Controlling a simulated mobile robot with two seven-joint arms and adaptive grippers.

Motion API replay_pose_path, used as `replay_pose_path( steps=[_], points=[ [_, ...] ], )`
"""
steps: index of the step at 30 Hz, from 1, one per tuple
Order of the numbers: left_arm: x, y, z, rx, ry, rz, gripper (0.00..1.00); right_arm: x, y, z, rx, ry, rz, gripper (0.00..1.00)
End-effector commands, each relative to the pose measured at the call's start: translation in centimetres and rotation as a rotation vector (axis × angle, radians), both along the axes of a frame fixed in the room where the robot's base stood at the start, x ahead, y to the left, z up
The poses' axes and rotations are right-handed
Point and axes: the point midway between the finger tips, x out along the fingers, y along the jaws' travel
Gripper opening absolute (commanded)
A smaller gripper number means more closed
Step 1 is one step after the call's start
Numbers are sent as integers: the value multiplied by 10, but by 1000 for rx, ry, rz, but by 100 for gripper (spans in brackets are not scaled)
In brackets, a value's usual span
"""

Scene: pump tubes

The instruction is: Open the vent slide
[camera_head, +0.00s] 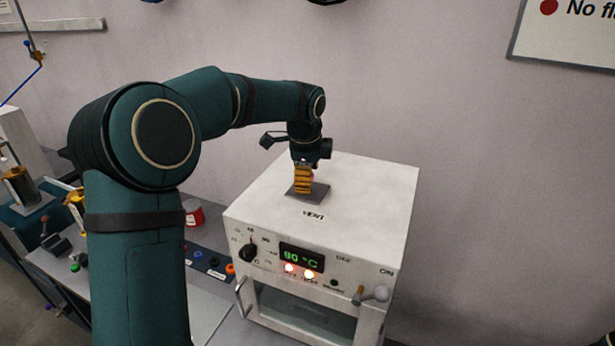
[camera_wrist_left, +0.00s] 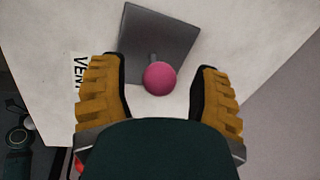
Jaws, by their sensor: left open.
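The vent slide is a flat grey plate (camera_head: 320,190) on top of the white oven, behind the word VENT. It also shows in the left wrist view (camera_wrist_left: 165,35), with a pink round knob (camera_wrist_left: 160,78) on it. My left gripper (camera_head: 303,190) is over the plate, pointing down. In the left wrist view its two yellow fingers (camera_wrist_left: 160,92) are open, one on each side of the knob, with gaps between them and the knob. Whatever opening lies under the plate is hidden. My right gripper is not in view.
The white oven (camera_head: 385,190) has a lit display reading 90 °C (camera_head: 301,257), a dial (camera_head: 249,253) and a lever (camera_head: 374,294) on its front. The oven top around the plate is clear.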

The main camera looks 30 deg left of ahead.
Motion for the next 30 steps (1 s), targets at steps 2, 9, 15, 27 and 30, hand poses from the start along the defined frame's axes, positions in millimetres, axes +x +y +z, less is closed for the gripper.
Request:
replay_pose_path(
  steps=[2,9,15,27,30],
  points=[
    [0,0,-3,0,1,0,63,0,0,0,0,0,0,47],
    [0,0,-3,0,0,0,63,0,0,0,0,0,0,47],
    [0,0,-3,0,0,0,5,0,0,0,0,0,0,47],
    [2,-22,-3,0,2,-7,0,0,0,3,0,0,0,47],
    [4,-48,-3,0,2,-8,0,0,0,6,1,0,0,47]
  ],
)
